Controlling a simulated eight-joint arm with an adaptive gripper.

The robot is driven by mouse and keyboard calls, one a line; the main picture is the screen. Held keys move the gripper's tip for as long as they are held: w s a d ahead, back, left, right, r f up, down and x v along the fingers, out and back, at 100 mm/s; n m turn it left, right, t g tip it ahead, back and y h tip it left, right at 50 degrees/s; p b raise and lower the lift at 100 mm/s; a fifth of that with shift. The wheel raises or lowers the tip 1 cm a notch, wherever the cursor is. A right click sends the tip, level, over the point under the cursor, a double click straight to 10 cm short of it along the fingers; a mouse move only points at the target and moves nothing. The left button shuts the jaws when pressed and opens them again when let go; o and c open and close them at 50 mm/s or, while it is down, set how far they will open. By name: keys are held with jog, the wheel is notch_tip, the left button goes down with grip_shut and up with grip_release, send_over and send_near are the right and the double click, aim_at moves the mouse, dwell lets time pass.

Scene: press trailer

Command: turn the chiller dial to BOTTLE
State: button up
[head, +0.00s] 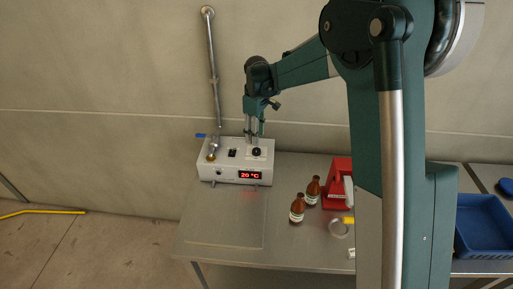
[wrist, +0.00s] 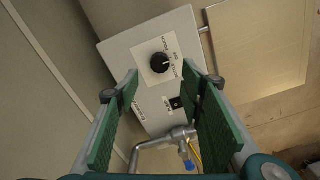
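The white chiller box (head: 225,158) stands at the back left of the table, with a lit red display reading 20 °C. Its black round dial (head: 256,152) is on the top face at the right. In the wrist view the dial (wrist: 160,63) sits on a pale label plate, with a small light mark at its right side. Small words surround it and are hard to read; one to its lower right looks like BOTTLE. My gripper (head: 256,134) points down just above the dial. In the wrist view its green-padded fingers (wrist: 160,76) are apart, with nothing between them, short of the dial.
A metal pipe (head: 214,75) rises behind the box, with a blue-handled valve (head: 201,135) at its left. Two brown bottles (head: 297,208), a red device (head: 336,180) and a tape-like ring (head: 339,229) stand to the right. A blue bin (head: 484,222) is far right. The table's front left is clear.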

aim_at(257, 150)
jog(key=shift+f, duration=0.1)
dwell(0.3)
jog(key=shift+f, duration=3.85)
jog(key=c, duration=0.9)
